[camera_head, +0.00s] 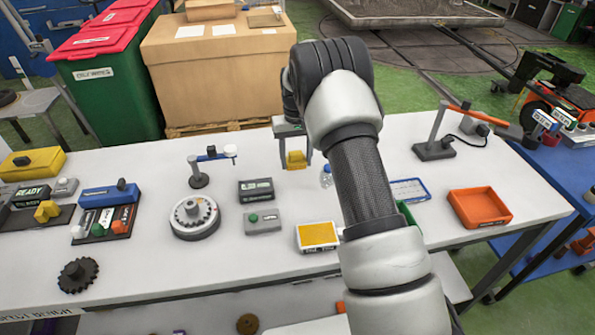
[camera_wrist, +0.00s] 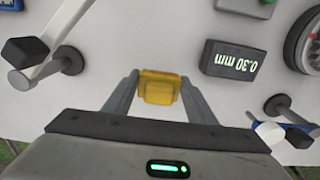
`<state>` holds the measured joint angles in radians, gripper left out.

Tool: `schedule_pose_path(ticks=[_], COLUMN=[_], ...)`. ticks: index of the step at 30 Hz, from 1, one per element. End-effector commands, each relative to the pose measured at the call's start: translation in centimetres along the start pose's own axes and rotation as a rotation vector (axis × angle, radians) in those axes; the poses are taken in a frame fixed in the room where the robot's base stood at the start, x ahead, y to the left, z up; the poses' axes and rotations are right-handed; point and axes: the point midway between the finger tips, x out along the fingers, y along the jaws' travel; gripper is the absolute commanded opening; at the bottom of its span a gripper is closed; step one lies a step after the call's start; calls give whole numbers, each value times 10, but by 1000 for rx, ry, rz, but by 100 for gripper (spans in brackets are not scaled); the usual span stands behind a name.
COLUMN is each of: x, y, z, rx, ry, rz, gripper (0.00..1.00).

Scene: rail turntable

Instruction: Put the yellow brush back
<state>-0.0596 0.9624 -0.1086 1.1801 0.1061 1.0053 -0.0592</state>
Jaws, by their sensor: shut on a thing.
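My gripper (camera_head: 294,152) is over the far part of the white bench in the head view. In the wrist view my gripper (camera_wrist: 158,80) has its two grey fingers on either side of a yellow block-shaped piece, which looks like the yellow brush (camera_wrist: 158,90). The fingers are shut on it. The yellow piece also shows in the head view (camera_head: 296,162), low between the fingers. Whether it touches the bench is unclear. My forearm hides part of the bench behind it.
A black "0.30 mm" box (camera_wrist: 240,62), a round turntable (camera_head: 195,216) and a blue-and-white arm on a post (camera_head: 212,155) are nearby. Grey posts (camera_wrist: 45,65) stand left in the wrist view. A yellow-topped tray (camera_head: 317,236) and orange bin (camera_head: 480,207) are on the bench.

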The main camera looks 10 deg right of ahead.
Motion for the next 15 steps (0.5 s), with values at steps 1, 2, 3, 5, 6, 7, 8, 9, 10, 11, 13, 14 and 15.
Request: schedule_pose_path(ticks=[1,2,3,5,6,7,8,9,10,11,13,14,15], x=[6,9,11,15,18,22,26,32,36,41,48,49,49], y=[0,0,0,0,0,0,0,0,0,0,0,0,0], z=[0,0,0,0,0,0,0,0,0,0,0,0,-1], rx=[0,0,0,0,0,0,0,-1,-1,-1,-1,-1,-1], ry=[0,0,0,1,1,0,-1,-2,-1,-1,0,1,2], rz=[0,0,0,0,0,0,1,1,1,1,1,1,1], gripper=[33,33,33,33,33,33,33,33,33,33,33,33,33])
